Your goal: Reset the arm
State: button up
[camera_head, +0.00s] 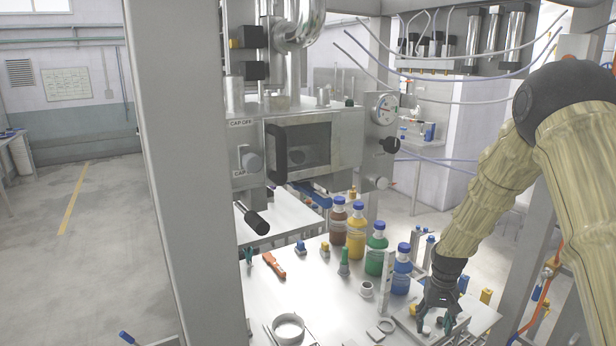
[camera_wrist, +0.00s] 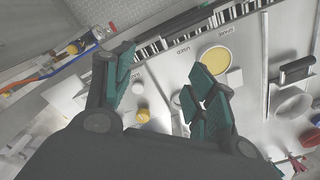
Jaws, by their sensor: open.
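My arm (camera_head: 490,190) comes in from the right of the head view in a beige sleeve and bends down toward the table. My gripper (camera_head: 440,322) hangs low over the right end of the steel table (camera_head: 340,308). In the wrist view my gripper (camera_wrist: 165,92) has its two green-padded fingers spread wide apart. Nothing is held between them. A small yellow-orange knob (camera_wrist: 142,115) and a pale round piece show beyond the gap between the fingers.
Brown (camera_head: 338,222), yellow (camera_head: 356,232), green (camera_head: 376,250) and blue (camera_head: 401,270) bottles stand in a row left of my gripper. A steel chamber (camera_head: 310,145) with a window is behind them. A frame post (camera_head: 165,150) rises at left. A yellow disc (camera_wrist: 216,60) lies by printed labels.

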jog(key=s+a+f, duration=0.2)
jog(key=s+f, duration=0.3)
jog(key=f, duration=0.2)
jog(key=s+a+f, duration=0.3)
jog(key=s+f, duration=0.2)
jog(key=f, duration=0.2)
jog(key=s+a+f+n, duration=0.1)
jog(key=s+a+f, duration=0.15)
jog(key=s, duration=0.95)
jog(key=s+a+f, duration=0.2)
jog(key=s+f, duration=0.2)
jog(key=s, duration=0.7)
jog(key=s+a+f+n, duration=0.1)
jog(key=s+a+f, duration=0.2)
jog(key=s, duration=0.9)
notch_tip(320, 180, down, 10)
jog(key=b, duration=1)
jog(key=shift+w+d+f, duration=0.15)
jog(key=shift+w+d, duration=0.05)
jog(key=shift+w, duration=0.15)
